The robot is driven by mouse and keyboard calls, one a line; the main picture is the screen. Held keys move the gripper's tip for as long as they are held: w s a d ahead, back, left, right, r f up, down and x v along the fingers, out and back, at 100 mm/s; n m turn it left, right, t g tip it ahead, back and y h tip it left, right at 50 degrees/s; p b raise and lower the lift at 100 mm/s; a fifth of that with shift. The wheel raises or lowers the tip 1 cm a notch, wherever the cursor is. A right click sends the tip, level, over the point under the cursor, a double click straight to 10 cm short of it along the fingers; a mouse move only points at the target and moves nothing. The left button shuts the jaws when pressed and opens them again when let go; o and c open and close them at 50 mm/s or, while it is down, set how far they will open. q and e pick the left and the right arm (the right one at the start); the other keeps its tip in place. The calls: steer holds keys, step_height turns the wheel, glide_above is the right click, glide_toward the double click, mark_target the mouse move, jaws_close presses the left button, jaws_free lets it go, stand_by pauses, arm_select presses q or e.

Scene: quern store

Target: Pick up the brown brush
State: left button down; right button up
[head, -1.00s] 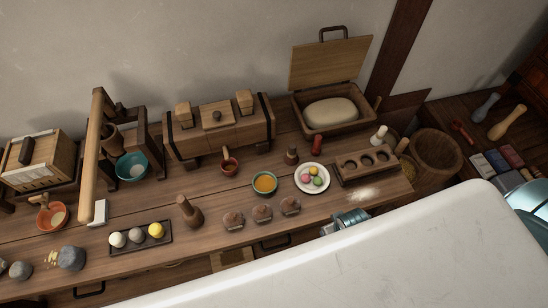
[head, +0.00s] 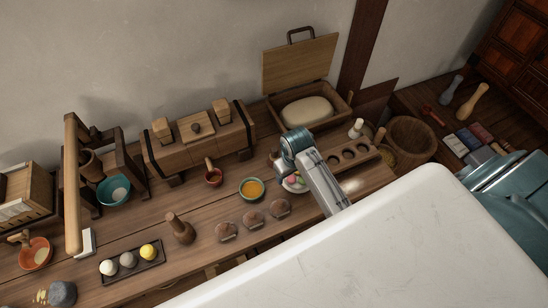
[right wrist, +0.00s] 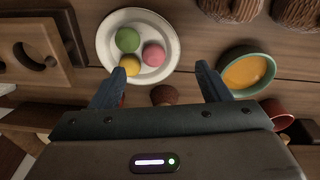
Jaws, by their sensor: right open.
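The small brown upright thing, which I take for the brown brush (head: 274,154), stands on the wooden bench behind the plate, just left of my right wrist in the head view. In the right wrist view, the brush (right wrist: 165,95) shows as a reddish-brown round shape between the two fingers, its lower part cut off by the gripper body. My right gripper (right wrist: 160,74) is open and empty above it, one finger at each side, apart from it as far as I can see. My left gripper is out of view.
A white plate (right wrist: 103,38) with coloured balls and a teal bowl (head: 252,178) of orange contents lie close by. Textured brown lumps (head: 253,220) sit along the front. A wooden holder (head: 352,157) stands right, an open box (head: 340,100) behind.

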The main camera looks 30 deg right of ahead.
step_height(320, 180, up, 5)
steer(key=g, duration=0.1)
glide_above(274, 149)
steer(key=shift+s+r+y, duration=0.1)
steer(key=shift+s+y, duration=0.05)
steer(key=shift+y, duration=0.15)
step_height(274, 149, down, 5)
steer(key=shift+f+p, duration=0.15)
steer(key=shift+p, duration=0.45)
step_height(274, 149, down, 5)
steer(key=shift+d+r+p, duration=0.1)
steer(key=shift+r+p, duration=0.1)
steer(key=shift+p, duration=0.65)
steer(key=shift+f, duration=0.35)
steer(key=shift+c, duration=0.2)
steer(key=c, duration=1)
